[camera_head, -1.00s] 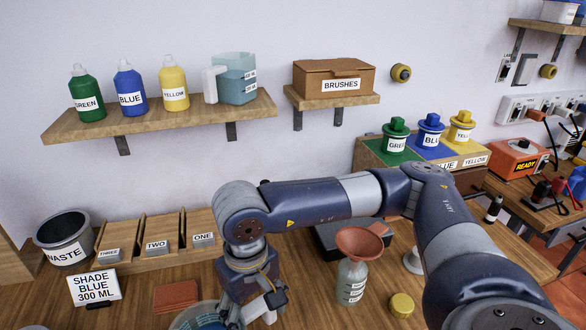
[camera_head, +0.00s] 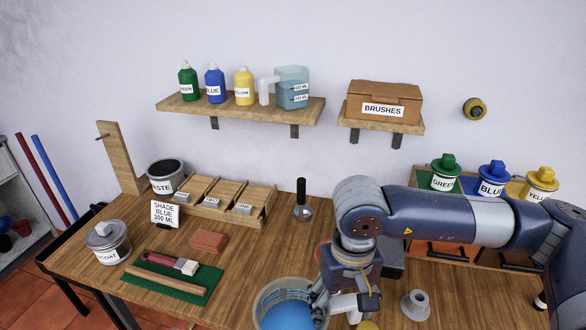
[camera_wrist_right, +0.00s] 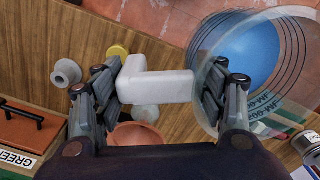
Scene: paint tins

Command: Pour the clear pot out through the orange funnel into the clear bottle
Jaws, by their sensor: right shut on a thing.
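The clear pot (camera_head: 264,306) holds blue liquid and shows at the bottom of the head view. It also shows at the upper right of the right wrist view (camera_wrist_right: 209,62). My right gripper (camera_wrist_right: 160,86) is shut on its white handle (camera_wrist_right: 158,87); in the head view the gripper (camera_head: 342,295) is right of the pot. The orange funnel (camera_wrist_right: 138,135) shows in the wrist view behind the gripper; in the head view only a sliver (camera_head: 321,254) shows past my arm. The clear bottle is mostly hidden. My left gripper is out of view.
A yellow lid (camera_head: 367,325) and a grey stepped piece (camera_head: 415,304) lie right of the gripper. Left of the pot are a green mat (camera_head: 205,273) with a brush, an orange-brown block (camera_head: 208,241) and a tin (camera_head: 108,243). A rack (camera_head: 258,208) stands behind.

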